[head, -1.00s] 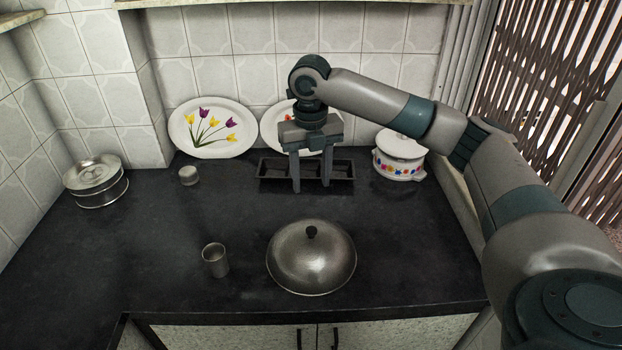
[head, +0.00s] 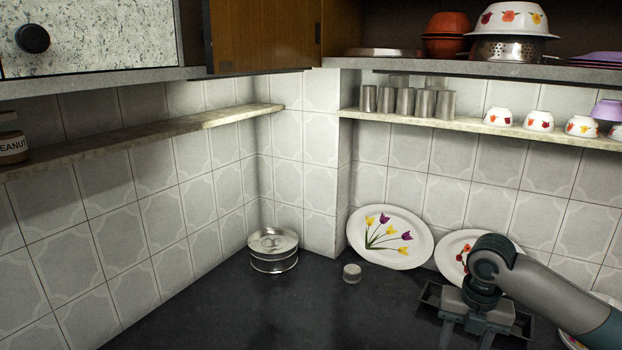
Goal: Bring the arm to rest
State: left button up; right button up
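My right gripper (head: 468,340) is at the lower right of the head view, with its arm coming in from the right edge. Its two fingers point down and stand apart, with nothing seen between them; the fingertips are at or past the bottom edge. It is in front of a black rack (head: 432,293) on the dark counter. Several steel tumblers (head: 405,102) stand in a row on the wall shelf. A small, low steel cup (head: 352,272) stands on the counter. My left gripper is not in view.
A round steel container (head: 273,250) stands in the counter corner. A tulip plate (head: 389,238) and another plate (head: 455,255) lean on the tiled wall. Small bowls (head: 540,120) share the tumblers' shelf (head: 480,127). A wooden cabinet door (head: 265,35) hangs above. The counter's left part is clear.

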jog(key=s+a+f+m+t+y, duration=0.1)
jog(key=s+a+f+m, duration=0.55)
jog(key=a+f, duration=0.2)
jog(key=s+a+f+m+t+y, duration=0.1)
jog(key=s+a+f+m+y, duration=0.1)
jog(key=s+a+f+m, duration=0.55)
jog(key=s+d+f+m+t+h, duration=0.1)
jog(key=s+d+f+m+h, duration=0.2)
jog(key=s+m, duration=0.55)
jog(key=s+d+f+m, duration=0.4)
jog(key=s+m, duration=0.3)
jog(key=s, duration=0.3)
notch_tip(320, 180, down, 31)
jog(key=s+g+b, duration=0.1)
jog(key=b, duration=0.1)
jog(key=s+d+f+g+b, duration=0.1)
jog(key=s+d+f, duration=0.2)
jog(key=s+f, duration=1.5)
jog(key=shift+d+f+n+b, duration=0.15)
jog(key=shift+n+b, duration=0.2)
jog(key=shift+b, duration=0.05)
